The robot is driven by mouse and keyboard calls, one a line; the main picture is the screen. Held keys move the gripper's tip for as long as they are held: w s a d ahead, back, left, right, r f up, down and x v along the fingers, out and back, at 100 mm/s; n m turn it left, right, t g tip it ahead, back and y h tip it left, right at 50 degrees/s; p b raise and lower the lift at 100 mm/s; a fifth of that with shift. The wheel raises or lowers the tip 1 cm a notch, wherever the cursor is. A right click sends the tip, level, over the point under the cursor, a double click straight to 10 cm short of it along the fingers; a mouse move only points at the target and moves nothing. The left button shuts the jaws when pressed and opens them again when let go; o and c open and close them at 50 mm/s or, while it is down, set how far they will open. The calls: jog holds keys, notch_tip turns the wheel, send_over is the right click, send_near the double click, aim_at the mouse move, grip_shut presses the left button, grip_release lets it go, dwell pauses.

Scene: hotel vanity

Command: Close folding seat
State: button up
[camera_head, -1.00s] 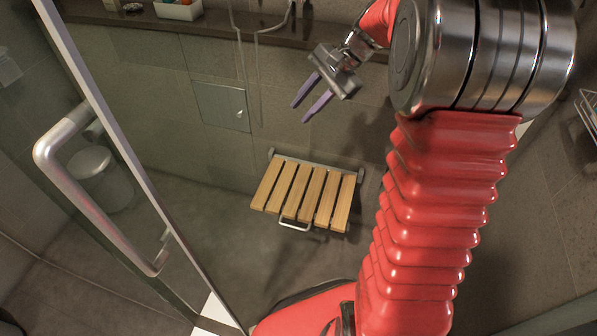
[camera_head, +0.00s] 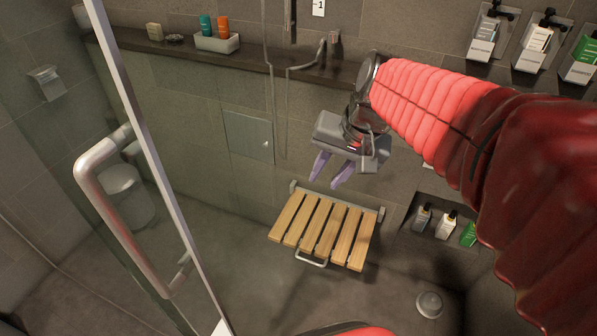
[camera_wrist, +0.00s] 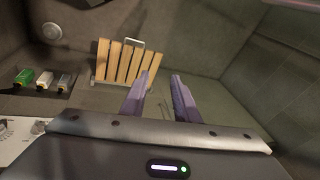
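The folding seat (camera_head: 322,229) has light wooden slats and hangs folded down, roughly level, from a metal bar on the tiled wall. A metal loop handle (camera_head: 311,258) sticks out at its front edge. In the wrist view the seat (camera_wrist: 122,64) is beyond the fingers, upper left of centre, with its handle (camera_wrist: 134,42) at the far edge. My gripper (camera_head: 330,182) has two purple fingers pointing down, apart, with nothing between them. In the head view it appears just above the seat's wall side. It does not appear to touch the seat.
A glass door with a metal handle (camera_head: 103,195) stands at the left. A shelf (camera_head: 262,66) runs along the wall above. A wall niche with several bottles (camera_head: 446,224) is right of the seat. The floor in front of the seat looks clear.

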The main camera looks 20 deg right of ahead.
jog(key=s+n+t+h, duration=0.2)
jog(key=s+n, duration=0.2)
jog(key=s, duration=0.4)
jog(key=shift+a+f+n, duration=0.3)
jog(key=shift+f+n, duration=0.1)
